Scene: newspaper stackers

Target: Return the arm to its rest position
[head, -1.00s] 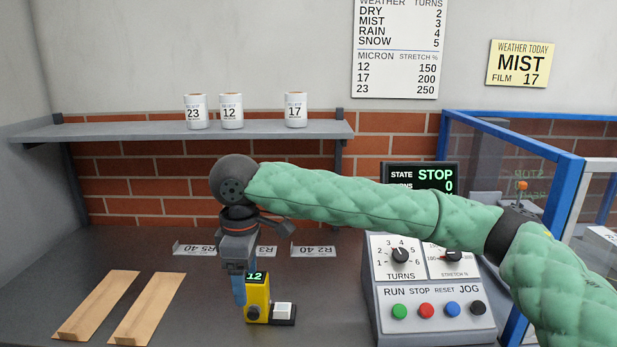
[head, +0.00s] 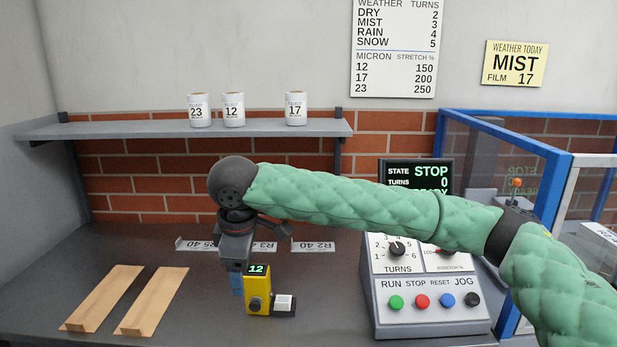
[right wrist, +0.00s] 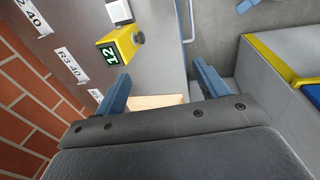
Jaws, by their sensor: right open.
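My right arm, in a green quilted sleeve (head: 370,205), reaches across the head view from the right. Its gripper (head: 237,284) points down over the bench, just left of and partly behind a yellow device reading 12 (head: 258,292). In the right wrist view the blue fingers (right wrist: 162,86) stand wide apart with nothing between them. There the yellow device (right wrist: 120,46) is beyond the left finger, outside the jaws. My left gripper is in neither view.
Two brown cardboard pieces (head: 104,297) lie on the bench at left. The control panel (head: 430,290) stands at right, under a screen reading STOP (head: 418,174). A shelf (head: 180,130) holds three white cans. A blue-framed enclosure (head: 560,190) is at far right.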

